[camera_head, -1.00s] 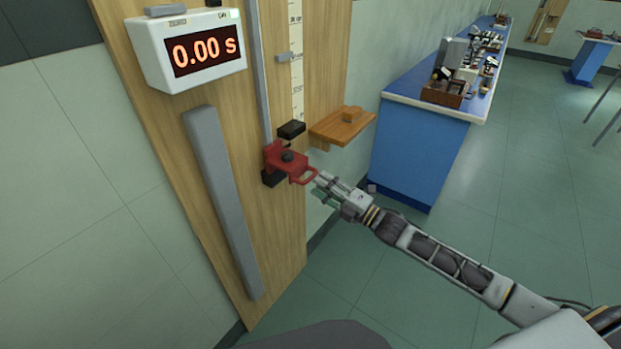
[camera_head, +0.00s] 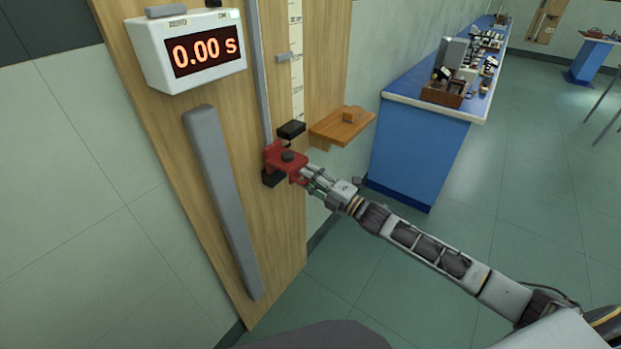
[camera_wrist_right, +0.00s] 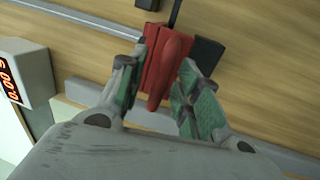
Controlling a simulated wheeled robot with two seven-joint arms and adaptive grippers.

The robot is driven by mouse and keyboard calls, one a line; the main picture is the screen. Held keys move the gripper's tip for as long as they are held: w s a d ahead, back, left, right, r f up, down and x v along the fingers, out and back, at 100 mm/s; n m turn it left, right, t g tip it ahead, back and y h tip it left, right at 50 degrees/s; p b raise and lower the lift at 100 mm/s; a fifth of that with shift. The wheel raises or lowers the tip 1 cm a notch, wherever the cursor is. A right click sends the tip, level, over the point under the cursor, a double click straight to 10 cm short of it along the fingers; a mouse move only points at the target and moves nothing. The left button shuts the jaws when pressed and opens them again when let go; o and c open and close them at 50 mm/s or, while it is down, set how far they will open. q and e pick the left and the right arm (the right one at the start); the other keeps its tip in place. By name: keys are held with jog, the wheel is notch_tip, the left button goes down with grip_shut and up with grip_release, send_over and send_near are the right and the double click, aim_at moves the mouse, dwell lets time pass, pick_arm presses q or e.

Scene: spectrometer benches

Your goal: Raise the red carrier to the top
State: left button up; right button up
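The red carrier (camera_head: 283,160) sits low on a vertical metal rail (camera_head: 261,85) fixed to a wooden board, with a dark block above and below it. My right gripper (camera_head: 308,180) is at the carrier's handle. In the right wrist view, the red carrier's handle (camera_wrist_right: 170,70) lies between the two green-padded fingers of the gripper (camera_wrist_right: 158,98). The fingers stand apart on either side of the handle, with a visible gap at the right finger. My left gripper is not in view.
A white timer box (camera_head: 190,48) reading 0.00 s is on the board at upper left. A long grey bar (camera_head: 224,200) runs down the board. A small wooden shelf (camera_head: 342,126) juts out right of the carrier. A blue bench (camera_head: 420,150) stands behind it.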

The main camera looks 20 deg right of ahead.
grip_shut()
dwell(0.3)
jog(key=shift+r, duration=0.1)
